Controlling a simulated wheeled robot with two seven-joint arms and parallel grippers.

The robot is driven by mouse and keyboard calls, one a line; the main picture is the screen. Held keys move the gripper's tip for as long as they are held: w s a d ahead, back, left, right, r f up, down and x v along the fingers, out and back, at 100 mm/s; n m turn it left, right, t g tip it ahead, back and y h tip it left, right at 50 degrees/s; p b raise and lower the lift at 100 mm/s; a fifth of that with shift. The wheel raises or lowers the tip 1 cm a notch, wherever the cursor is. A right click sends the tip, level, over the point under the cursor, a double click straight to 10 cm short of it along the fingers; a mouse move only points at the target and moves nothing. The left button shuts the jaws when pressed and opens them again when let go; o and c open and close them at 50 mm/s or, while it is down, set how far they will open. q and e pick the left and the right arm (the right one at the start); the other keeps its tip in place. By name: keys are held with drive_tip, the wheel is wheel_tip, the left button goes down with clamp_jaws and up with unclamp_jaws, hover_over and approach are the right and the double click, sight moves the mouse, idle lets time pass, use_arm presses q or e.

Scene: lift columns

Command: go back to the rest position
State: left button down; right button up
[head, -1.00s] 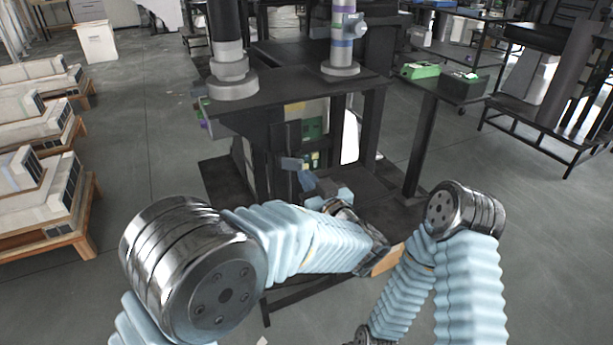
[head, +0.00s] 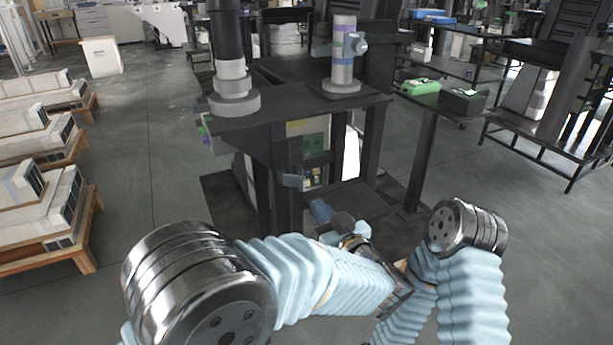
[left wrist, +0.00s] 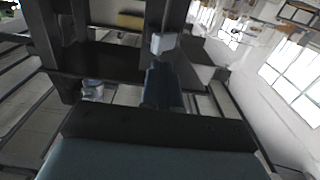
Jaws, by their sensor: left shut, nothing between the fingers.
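My left gripper (head: 320,210) shows small and dark blue past the end of my left arm, in front of the dark work stand (head: 290,105). Its fingers (left wrist: 163,87) also show in the left wrist view, closed together and empty.
Two round columns, one black and grey (head: 234,85) and one banded (head: 343,60), stand on the stand's top. A side table holds a green box (head: 420,87) and a black box (head: 462,101). Pallets (head: 45,210) line the left. Floor between is clear.

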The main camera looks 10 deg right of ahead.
use_arm(q)
drive_tip(key=w+a+f+m+g+h, duration=0.15)
drive_tip(key=a+f, duration=0.25)
drive_tip(key=f, duration=0.5)
drive_tip(key=w+a+f+m+g+h, duration=0.1)
drive_tip(key=a+f+g+h, duration=0.15)
drive_tip(key=a+f, duration=0.4)
drive_tip(key=w+a+f+m+g+h, duration=0.1)
drive_tip(key=w+a+f+g+h, duration=0.1)
drive_tip(key=f, duration=0.9)
drive_tip(key=s+a+f+g+h, duration=0.1)
drive_tip(key=s+a+f+g, duration=0.35)
drive_tip(key=s+f, duration=0.5)
drive_tip(key=s+a+f+g+h, duration=0.1)
drive_tip(key=s+a+f+g, duration=0.1)
drive_tip(key=s, duration=0.6)
drive_tip(key=s+a+f+n+g+h, duration=0.1)
drive_tip(key=s+a+f+g, duration=0.1)
drive_tip(key=s, duration=0.5)
drive_tip(key=shift+s+f+g+h, duration=0.4)
drive_tip(key=shift+f+g, duration=0.4)
drive_tip(key=shift+g, duration=0.25)
use_arm(e)
drive_tip(key=shift+s+a, duration=0.15)
drive_tip(key=shift+a, duration=0.2)
use_arm(q)
drive_tip(key=shift+w+n, duration=0.15)
drive_tip(key=shift+n, duration=0.1)
